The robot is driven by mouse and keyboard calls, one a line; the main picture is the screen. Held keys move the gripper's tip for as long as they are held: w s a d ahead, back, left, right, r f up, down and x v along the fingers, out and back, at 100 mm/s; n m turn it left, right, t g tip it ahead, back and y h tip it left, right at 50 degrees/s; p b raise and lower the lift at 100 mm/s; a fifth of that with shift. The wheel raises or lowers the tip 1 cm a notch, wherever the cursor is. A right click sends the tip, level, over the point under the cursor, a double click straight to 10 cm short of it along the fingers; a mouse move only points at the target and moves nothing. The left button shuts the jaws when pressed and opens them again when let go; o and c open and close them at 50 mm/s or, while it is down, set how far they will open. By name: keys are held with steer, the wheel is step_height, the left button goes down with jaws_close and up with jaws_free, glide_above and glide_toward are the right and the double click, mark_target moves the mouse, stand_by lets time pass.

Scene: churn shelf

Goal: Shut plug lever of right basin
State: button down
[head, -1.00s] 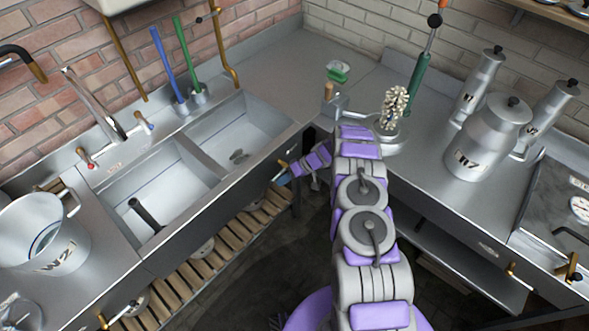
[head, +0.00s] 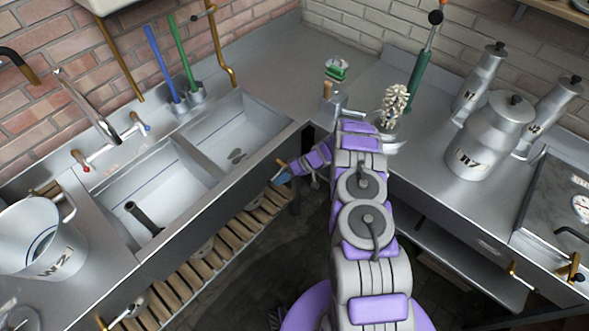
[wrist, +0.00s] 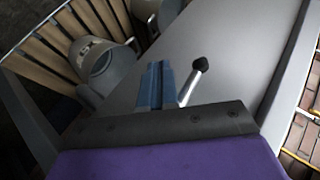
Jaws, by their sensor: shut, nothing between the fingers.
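The right basin (head: 240,130) is the far one of two sunken metal basins in the left counter. Its plug lever (wrist: 193,84) shows in the wrist view as a short metal rod with a black knob, standing out from the grey front panel. In the head view the lever (head: 281,167) is a small orange-brown bit beside my gripper. My gripper (head: 281,179) is low in front of the basin's front panel. Its blue fingers (wrist: 155,84) are shut and empty, just left of the lever in the wrist view. I cannot tell whether they touch it.
The right counter (head: 430,165) carries metal churns (head: 490,135).

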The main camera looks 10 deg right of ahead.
steer(key=shift+a, duration=0.3)
steer(key=s+d+r+p, duration=0.1)
steer(key=s+r+p, duration=0.2)
steer(key=s, duration=1.3)
steer(key=shift+d+r, duration=0.15)
steer(key=shift+r, duration=0.75)
